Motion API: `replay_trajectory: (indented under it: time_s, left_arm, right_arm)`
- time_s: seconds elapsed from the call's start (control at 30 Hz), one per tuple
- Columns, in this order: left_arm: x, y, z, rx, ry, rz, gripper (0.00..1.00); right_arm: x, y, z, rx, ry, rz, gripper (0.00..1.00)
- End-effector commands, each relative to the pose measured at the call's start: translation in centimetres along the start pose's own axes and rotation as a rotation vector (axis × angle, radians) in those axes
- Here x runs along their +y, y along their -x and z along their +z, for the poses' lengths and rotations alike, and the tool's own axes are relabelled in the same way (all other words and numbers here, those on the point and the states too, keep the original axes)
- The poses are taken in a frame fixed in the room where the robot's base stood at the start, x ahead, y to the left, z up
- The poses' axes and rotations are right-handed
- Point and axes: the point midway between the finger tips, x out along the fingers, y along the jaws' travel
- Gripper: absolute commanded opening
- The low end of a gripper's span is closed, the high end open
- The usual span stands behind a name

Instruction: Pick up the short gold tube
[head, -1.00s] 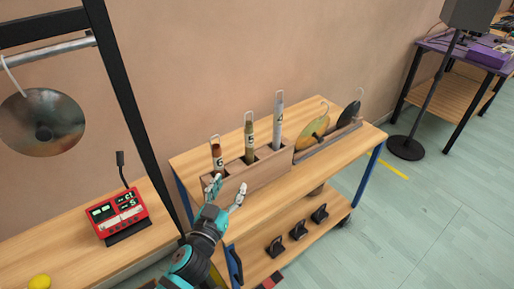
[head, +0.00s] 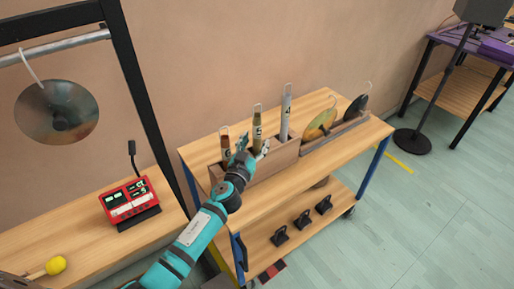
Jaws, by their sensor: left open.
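A wooden box (head: 285,155) on the cart holds three upright tubes. The gold tube (head: 257,120) is the middle one, shorter than the silver tube (head: 286,110) to its right. A reddish-brown tube (head: 225,138) stands at the left. My left gripper (head: 252,147) is open, with its fingers at the front of the box near the lower part of the gold tube. The fingers and wrist hide the foot of that tube, and I cannot tell whether they touch it. My right gripper is out of view.
Cymbal-like discs (head: 320,124) stand in a rack to the right of the box. Black clamps (head: 302,220) sit on the lower shelf. A red device (head: 130,200) and a yellow-headed mallet (head: 56,265) are on the left bench. A metal disc (head: 57,112) hangs from a black frame.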

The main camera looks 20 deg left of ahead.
Motion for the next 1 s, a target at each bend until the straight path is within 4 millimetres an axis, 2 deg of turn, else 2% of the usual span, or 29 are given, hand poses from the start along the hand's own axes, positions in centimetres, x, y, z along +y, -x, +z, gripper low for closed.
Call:
replay_trajectory:
  time_s: [0.1,0.33,0.73,1.0]
  left_arm:
    - [0.02,-0.98,0.00,0.000,0.000,0.000,0.53]
    - [0.02,-1.06,0.06,-0.001,0.000,0.000,0.53]
    - [0.02,-1.03,0.04,-0.001,0.000,0.000,0.00]
    - [0.03,-1.06,-0.11,0.002,0.000,0.001,0.00]
  right_arm:
    - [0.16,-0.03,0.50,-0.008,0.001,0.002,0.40]
    - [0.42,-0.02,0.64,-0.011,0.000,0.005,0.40]
    - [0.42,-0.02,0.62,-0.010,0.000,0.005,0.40]
    - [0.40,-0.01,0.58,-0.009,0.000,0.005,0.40]
